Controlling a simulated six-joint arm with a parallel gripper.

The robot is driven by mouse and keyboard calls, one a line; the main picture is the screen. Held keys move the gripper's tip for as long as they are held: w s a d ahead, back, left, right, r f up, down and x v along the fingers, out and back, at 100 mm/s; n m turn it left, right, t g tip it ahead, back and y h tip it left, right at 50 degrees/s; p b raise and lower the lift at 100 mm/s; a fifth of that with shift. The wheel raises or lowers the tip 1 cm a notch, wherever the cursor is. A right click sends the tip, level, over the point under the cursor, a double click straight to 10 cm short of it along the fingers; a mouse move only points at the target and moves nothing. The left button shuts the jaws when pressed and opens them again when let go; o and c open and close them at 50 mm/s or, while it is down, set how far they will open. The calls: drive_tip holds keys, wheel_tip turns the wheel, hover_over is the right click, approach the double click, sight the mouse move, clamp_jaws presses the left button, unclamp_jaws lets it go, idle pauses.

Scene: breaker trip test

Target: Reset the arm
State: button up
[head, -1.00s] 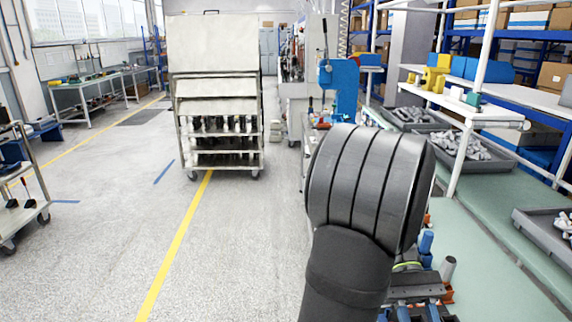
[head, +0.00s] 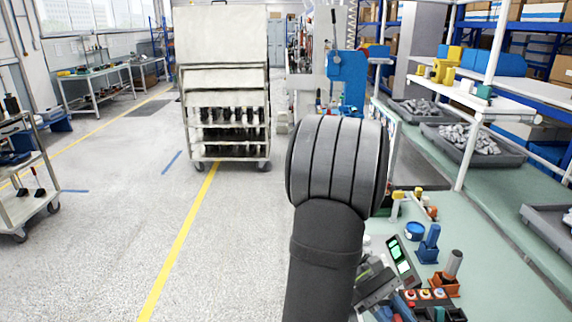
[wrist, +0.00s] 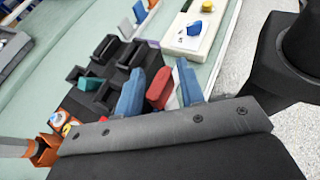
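My arm's dark wrist and ribbed grey joint fill the middle of the head view and hide my gripper there. In the wrist view my gripper (wrist: 159,88) shows as a dark bar with two blue fingertips standing apart. A red block (wrist: 160,89) appears between the tips; it looks to be by the black slotted tray (wrist: 103,72) behind, but contact cannot be told. A cream panel (wrist: 183,45) with a blue lever (wrist: 194,28) and a yellow knob (wrist: 207,6) lies beyond the tips. A device with a lit green screen (head: 400,256) stands on the bench in the head view.
The green bench (head: 500,255) on the right holds a blue part (head: 430,243), an orange holder (head: 444,285) with a grey cylinder, and coloured buttons (head: 425,294). Grey bins (head: 478,148) of parts and a white shelf post stand behind. Open floor (head: 110,225) lies left; a cart (head: 226,130) stands beyond.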

drive_tip(key=n+t+h, duration=0.4)
drive_tip(key=n, duration=0.1)
drive_tip(key=n+t+h, duration=0.1)
drive_tip(key=n+t, duration=0.1)
drive_tip(key=t, duration=0.1)
drive_tip(key=n+t+h, duration=0.1)
drive_tip(key=n+t, duration=0.2)
idle(0.5)
wheel_tip(320, 180, up, 17)
drive_tip(key=m+t+y, duration=0.1)
drive_tip(key=m+y, duration=1.2)
wheel_tip(320, 180, down, 16)
drive_tip(key=shift+f, duration=0.1)
drive_tip(key=shift+c, duration=0.2)
